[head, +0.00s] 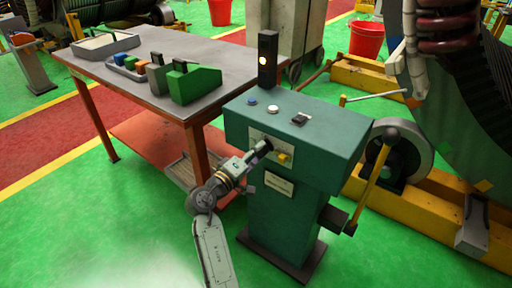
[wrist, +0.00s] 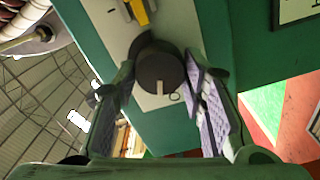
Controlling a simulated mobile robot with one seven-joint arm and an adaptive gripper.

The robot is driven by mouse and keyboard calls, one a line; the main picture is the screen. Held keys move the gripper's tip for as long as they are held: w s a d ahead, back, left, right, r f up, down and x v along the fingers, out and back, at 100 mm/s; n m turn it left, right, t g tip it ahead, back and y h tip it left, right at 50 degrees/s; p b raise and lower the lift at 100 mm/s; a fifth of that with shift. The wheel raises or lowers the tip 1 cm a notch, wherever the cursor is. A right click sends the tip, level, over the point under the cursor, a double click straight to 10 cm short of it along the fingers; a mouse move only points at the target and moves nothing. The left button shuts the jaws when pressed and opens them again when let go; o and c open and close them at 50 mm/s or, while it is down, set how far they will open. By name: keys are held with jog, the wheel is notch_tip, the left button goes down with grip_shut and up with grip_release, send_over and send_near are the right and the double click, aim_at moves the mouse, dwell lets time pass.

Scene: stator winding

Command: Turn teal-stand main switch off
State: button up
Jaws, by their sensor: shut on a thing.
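The teal stand (head: 285,215) has a pale plate on its front with a dark round main switch knob (wrist: 158,66). In the wrist view the knob sits between the two fingers of my gripper (wrist: 162,82), which is shut on it. A pale pointer mark shows at the knob's lower edge, close to a small round mark on the plate. In the head view my gripper (head: 259,150) reaches the plate from the left front, and the knob is mostly hidden by it.
A yellow handle (head: 284,157) sits on the plate right beside the knob. Buttons and a lit lamp post (head: 267,60) are on the stand's top. A workbench (head: 150,52) with bins stands at left. A yellow lever (head: 370,185) is at the stand's right.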

jog(key=shift+n+p, duration=1.4)
jog(key=shift+n, duration=0.7)
jog(key=shift+f, duration=0.1)
jog(key=o, duration=1.2)
jog(key=shift+c, duration=0.2)
jog(key=v, duration=1.2)
